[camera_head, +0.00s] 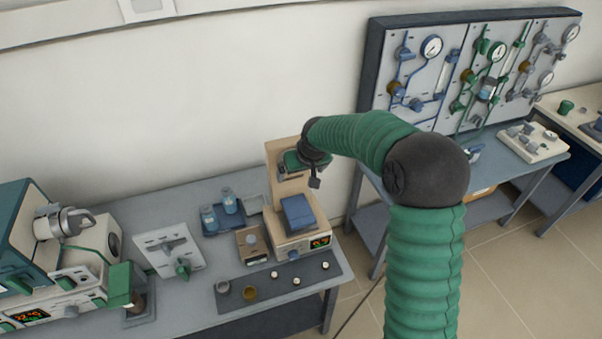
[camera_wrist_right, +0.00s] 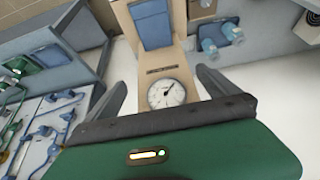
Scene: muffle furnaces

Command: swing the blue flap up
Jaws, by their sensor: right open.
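The blue flap (camera_head: 298,212) is on the front of a beige device (camera_head: 283,160) with a small lit display, standing on the grey bench. It lies tilted against the device, below its upright back. The flap also shows in the right wrist view (camera_wrist_right: 152,25), above a round dial gauge (camera_wrist_right: 167,94). My right gripper (camera_head: 314,180) is above the flap, beside the upright back, and apart from the flap. In the right wrist view its two fingers (camera_wrist_right: 160,78) are spread with the gauge and beige panel between and beyond them. My left gripper is not in view.
A blue tray with bottles (camera_head: 229,201) and a small beige box (camera_head: 251,243) stand left of the device. A dark mat (camera_head: 310,275) with small cups lies in front. A furnace (camera_head: 30,240) stands far left. A gauge panel (camera_head: 425,75) rises at the back right.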

